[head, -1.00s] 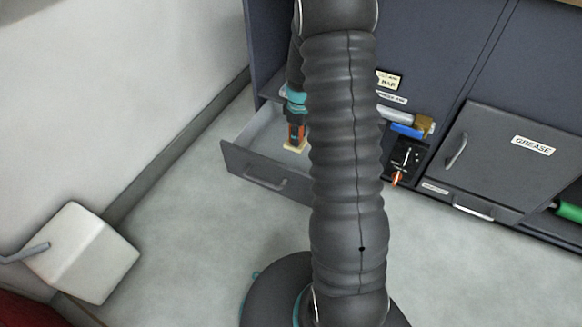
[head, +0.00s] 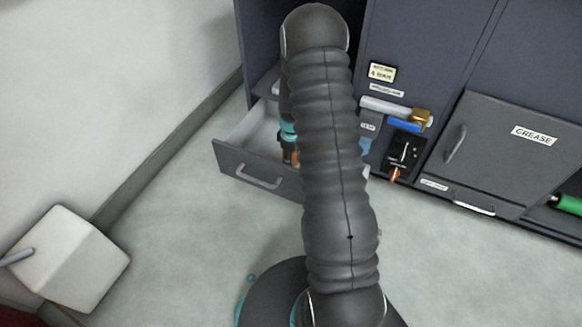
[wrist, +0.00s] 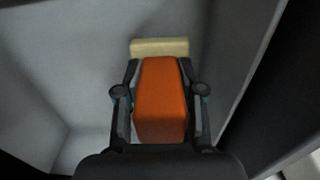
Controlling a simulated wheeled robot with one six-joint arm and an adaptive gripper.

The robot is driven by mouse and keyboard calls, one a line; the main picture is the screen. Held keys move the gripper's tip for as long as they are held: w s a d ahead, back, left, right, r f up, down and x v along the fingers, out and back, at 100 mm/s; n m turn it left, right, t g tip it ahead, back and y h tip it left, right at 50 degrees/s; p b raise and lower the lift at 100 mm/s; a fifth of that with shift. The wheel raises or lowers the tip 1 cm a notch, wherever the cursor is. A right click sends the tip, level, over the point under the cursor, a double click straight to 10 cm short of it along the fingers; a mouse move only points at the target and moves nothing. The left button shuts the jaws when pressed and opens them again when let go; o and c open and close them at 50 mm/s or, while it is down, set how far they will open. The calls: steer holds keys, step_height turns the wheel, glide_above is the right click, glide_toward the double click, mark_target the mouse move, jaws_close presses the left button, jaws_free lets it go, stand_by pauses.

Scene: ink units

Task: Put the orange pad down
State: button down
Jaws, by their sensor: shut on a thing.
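The orange pad (wrist: 160,100) is a block held between the two dark fingers of my gripper (wrist: 160,72) in the wrist view. A cream strip (wrist: 160,47) shows at its far end; I cannot tell whether it is part of the pad. My gripper is inside the open grey drawer (head: 258,170), pointing down. In the head view a little of the orange (head: 290,157) shows just above the drawer front, partly behind my arm. The lower end of the pad is hidden there, so I cannot tell whether it touches the drawer floor.
The drawer walls surround the gripper, with bare floor in the drawer around the pad. To the right are a blue-handled valve (head: 405,124), a black switch panel (head: 402,152) and a closed GREASE door (head: 500,145). A white box (head: 68,258) stands at the left.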

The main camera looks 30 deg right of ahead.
steer(key=shift+f, duration=1.85)
steer(key=shift+f+b, duration=0.15)
steer(key=shift+b, duration=0.2)
steer(key=c, duration=0.7)
jaws_free()
